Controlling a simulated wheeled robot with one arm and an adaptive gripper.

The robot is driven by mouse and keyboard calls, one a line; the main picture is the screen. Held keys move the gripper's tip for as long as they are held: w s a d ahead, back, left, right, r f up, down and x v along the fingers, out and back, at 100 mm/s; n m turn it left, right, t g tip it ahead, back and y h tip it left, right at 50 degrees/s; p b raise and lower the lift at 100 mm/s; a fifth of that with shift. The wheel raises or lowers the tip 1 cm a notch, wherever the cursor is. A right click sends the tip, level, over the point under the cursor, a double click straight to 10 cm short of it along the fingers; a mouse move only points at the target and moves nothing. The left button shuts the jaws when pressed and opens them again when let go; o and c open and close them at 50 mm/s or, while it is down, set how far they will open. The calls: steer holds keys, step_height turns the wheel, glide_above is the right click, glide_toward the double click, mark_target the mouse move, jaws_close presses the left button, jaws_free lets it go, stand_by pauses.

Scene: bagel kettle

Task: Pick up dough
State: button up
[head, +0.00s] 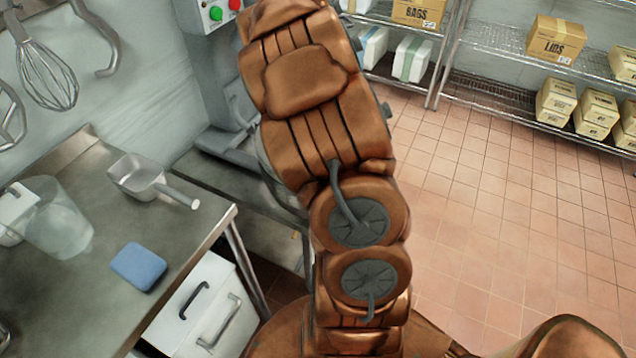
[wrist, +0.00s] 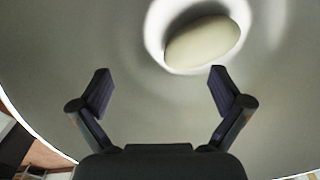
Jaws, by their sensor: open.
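The dough (wrist: 202,42) is a pale, smooth oval piece at the top of the wrist view, a little right of centre. It lies inside a large grey rounded surface that looks like the inside of a bowl (wrist: 60,60), with a bright ring around the dough. My gripper (wrist: 160,85) is open and empty, its two dark fingers spread apart. The dough is beyond the fingertips, nearer the right finger, and apart from them. In the head view my copper-coloured arm fills the middle, and neither my gripper nor the dough shows there.
A steel table (head: 205,232) at left holds a metal scoop (head: 140,177), a blue sponge (head: 139,267) and a clear container (head: 62,222). A machine with green and red buttons (head: 205,18) stands behind my arm. Wire shelves with boxes (head: 556,40) line the back right. The tiled floor is clear.

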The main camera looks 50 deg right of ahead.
steer(key=w+d+f+m+t, duration=0.1)
steer(key=f+m, duration=0.1)
steer(key=m, duration=0.1)
steer(key=w+d+f+m+t+y, duration=0.1)
steer(key=f+m, duration=0.1)
steer(key=m, duration=0.2)
steer(key=d+f+m+t, duration=0.1)
steer(key=m+t, duration=0.1)
steer(key=m, duration=0.1)
steer(key=shift+w+d+f+m+y, duration=0.15)
steer(key=shift+w+f+m+y, duration=0.15)
steer(key=shift+w+f+y, duration=0.1)
steer(key=shift+w+d+f+m+t, duration=0.35)
steer(key=shift+d+m, duration=0.2)
steer(key=shift+m, duration=0.25)
steer(key=shift+d+p+x, duration=0.15)
steer(key=shift+p+x, duration=0.25)
steer(key=shift+x, duration=1.45)
steer(key=shift+d+p+x, duration=0.1)
steer(key=shift+p+x, duration=0.25)
steer(key=shift+x, duration=1.55)
steer(key=shift+s+f, duration=0.1)
steer(key=shift+s, duration=0.05)
steer(key=c, duration=1.6)
steer(key=shift+c, duration=0.2)
